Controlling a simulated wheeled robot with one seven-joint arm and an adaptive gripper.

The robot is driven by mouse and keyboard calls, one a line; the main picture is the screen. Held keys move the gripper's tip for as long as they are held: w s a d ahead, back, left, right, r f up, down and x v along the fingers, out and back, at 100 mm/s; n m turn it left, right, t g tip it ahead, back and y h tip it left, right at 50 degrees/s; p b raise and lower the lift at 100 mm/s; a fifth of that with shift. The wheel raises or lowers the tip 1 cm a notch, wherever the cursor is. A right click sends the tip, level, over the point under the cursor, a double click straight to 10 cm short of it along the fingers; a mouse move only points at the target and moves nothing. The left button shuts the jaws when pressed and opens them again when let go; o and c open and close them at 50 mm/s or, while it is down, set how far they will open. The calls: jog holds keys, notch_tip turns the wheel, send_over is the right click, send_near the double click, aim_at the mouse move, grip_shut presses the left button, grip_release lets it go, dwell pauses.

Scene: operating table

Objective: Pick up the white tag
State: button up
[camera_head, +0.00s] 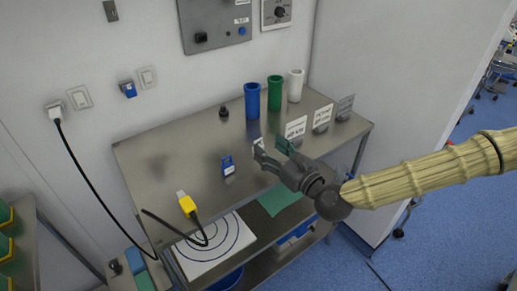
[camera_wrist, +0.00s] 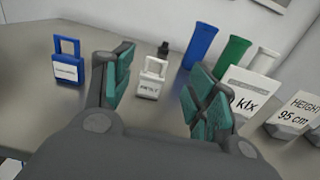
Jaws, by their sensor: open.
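The white tag (camera_wrist: 151,80) is padlock-shaped, with a loop on top and a dark-lettered label. It stands upright on the metal table (camera_head: 160,165). In the head view the white tag (camera_head: 259,143) is partly hidden by my gripper (camera_head: 268,150). In the wrist view it shows beyond and between the fingers of my gripper (camera_wrist: 160,82), nearer the left finger. The fingers are open with nothing between them, and they look apart from the tag.
A similar blue tag (camera_head: 228,165) stands left of my gripper. Blue (camera_head: 252,100), green (camera_head: 275,93) and white (camera_head: 295,86) cylinders stand behind. Label stands (camera_head: 296,129) are at right. A yellow plug (camera_head: 187,203) lies near the front edge. A small black object (camera_head: 223,112) is at the back.

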jog(key=shift+p+x, duration=0.55)
jog(key=shift+x, duration=2.05)
jog(key=shift+s+a+f, duration=0.1)
jog(key=shift+s+a, duration=0.05)
jog(key=shift+a, duration=0.05)
jog(key=c, duration=1)
jog(key=shift+c, duration=0.2)
jog(key=shift+r, duration=0.45)
notch_tip(320, 180, up, 2)
jog(key=shift+r, duration=0.2)
jog(key=s+d+r+p, duration=0.1)
jog(key=s+d+p, duration=0.1)
jog(key=s+p, duration=0.4)
jog(key=s+d+p, duration=0.3)
jog(key=s+p, duration=0.3)
jog(key=s, duration=0.3)
jog(key=shift+r, duration=0.4)
